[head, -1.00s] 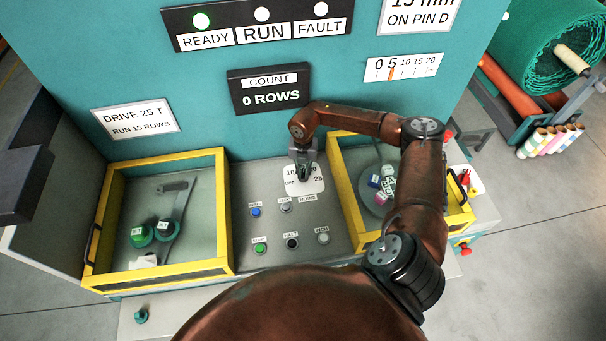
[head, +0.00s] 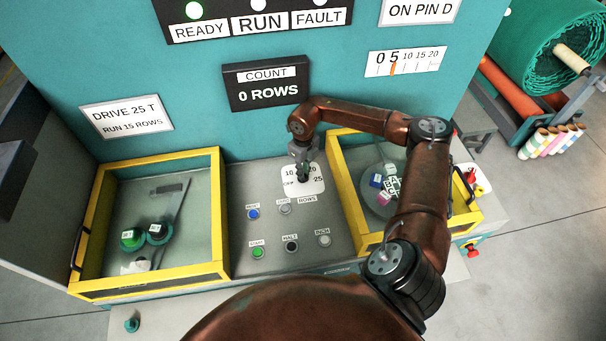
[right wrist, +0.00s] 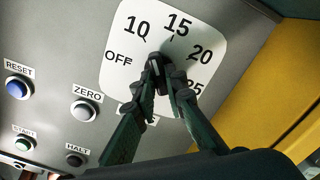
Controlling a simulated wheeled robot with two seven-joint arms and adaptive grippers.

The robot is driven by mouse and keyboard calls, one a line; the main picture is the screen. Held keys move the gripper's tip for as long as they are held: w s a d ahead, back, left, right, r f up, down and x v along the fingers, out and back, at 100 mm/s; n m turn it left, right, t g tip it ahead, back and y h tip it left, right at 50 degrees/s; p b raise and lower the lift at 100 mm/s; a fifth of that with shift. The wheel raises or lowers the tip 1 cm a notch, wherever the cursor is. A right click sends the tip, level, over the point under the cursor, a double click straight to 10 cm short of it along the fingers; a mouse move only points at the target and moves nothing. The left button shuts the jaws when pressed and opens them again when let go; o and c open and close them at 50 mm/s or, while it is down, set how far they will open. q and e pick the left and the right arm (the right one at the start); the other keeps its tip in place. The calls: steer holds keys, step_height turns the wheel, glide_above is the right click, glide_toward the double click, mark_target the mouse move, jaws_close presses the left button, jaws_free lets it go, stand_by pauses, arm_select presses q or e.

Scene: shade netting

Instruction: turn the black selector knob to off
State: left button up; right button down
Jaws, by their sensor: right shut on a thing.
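The black selector knob (right wrist: 156,66) sits on a white dial plate (right wrist: 205,40) marked OFF, 10, 15, 20 and 25. In the right wrist view my right gripper (right wrist: 166,76) has its fingers closed around the knob, which they partly hide. The knob's pointing direction is hard to make out; its visible end lies towards the 10 and 15 side. In the head view my right gripper (head: 302,172) reaches down onto the dial plate (head: 316,184), and the knob is mostly covered.
Buttons labelled RESET (right wrist: 18,88), ZERO (right wrist: 84,111), START (right wrist: 24,143) and HALT (right wrist: 75,160) lie near the dial. Yellow-framed boxes stand left (head: 225,215) and right (head: 352,205) of the panel. The counter (head: 266,84) reads 0 ROWS; the READY lamp (head: 194,10) is lit.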

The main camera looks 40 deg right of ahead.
steer(key=n+b, duration=0.2)
steer(key=n, duration=0.4)
steer(key=shift+d+n+b, duration=0.15)
steer(key=shift+n+b, duration=0.15)
steer(key=shift+b, duration=0.1)
steer(key=n+b, duration=0.2)
steer(key=n, duration=0.3)
steer(key=shift+w+n, duration=0.15)
steer(key=shift+n, duration=0.25)
steer(key=c, duration=2)
jaws_free()
steer(key=shift+o, duration=0.2)
steer(key=shift+r, duration=0.15)
step_height(320, 180, up, 12)
